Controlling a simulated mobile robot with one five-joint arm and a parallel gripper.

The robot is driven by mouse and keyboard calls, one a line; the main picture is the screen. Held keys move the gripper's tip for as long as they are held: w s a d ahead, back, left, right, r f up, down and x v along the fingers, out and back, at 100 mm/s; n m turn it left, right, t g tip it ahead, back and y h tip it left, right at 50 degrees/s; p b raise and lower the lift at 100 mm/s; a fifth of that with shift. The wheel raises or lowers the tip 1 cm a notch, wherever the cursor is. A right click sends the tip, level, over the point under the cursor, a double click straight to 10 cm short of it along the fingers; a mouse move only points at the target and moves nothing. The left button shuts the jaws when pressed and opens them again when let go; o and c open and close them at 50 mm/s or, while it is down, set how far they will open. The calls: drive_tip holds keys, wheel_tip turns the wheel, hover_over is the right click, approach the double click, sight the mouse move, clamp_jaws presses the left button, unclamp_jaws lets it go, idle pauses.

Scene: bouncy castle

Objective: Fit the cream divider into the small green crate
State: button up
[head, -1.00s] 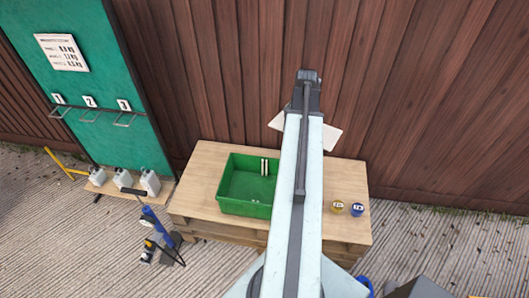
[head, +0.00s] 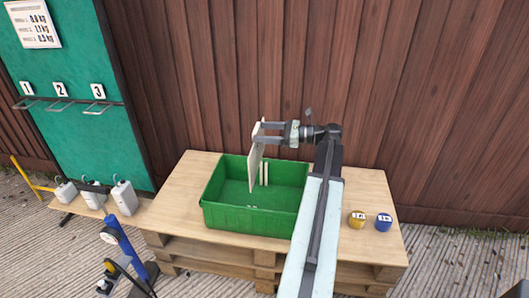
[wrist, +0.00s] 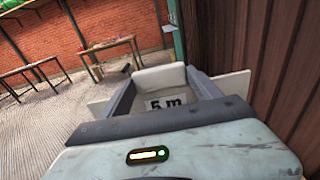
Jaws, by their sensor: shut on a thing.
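The small green crate (head: 255,218) stands open on the pallet table in the head view. Pale upright guide strips (head: 264,172) show on its far wall, and small pale marks show at its near wall. My gripper (head: 261,133) is shut on the cream divider (head: 254,170), above the crate. The divider hangs upright, seen nearly edge-on, left of the far strips in the picture. Its lower part overlaps the crate's inside; I cannot tell how deep it reaches. In the wrist view the divider (wrist: 100,108) spreads either side of my jaws, and a "5 m" label shows between them.
The wooden pallet table (head: 180,200) has bare room left of the crate. A yellow tin (head: 357,219) and a blue tin (head: 383,221) stand on its right. White jugs (head: 123,197) and a blue pump (head: 115,240) are at left. A brown fence is behind.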

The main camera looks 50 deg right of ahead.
sight(258, 147)
wheel_tip(258, 147, down, 7)
drive_tip(key=b, duration=0.6)
drive_tip(key=shift+b, duration=0.35)
drive_tip(key=shift+s+d, duration=0.1)
idle(1.5)
wheel_tip(258, 147, down, 14)
drive_tip(key=b, duration=1.4)
drive_tip(key=shift+f, duration=0.2)
idle(2.6)
drive_tip(key=o, duration=1.6)
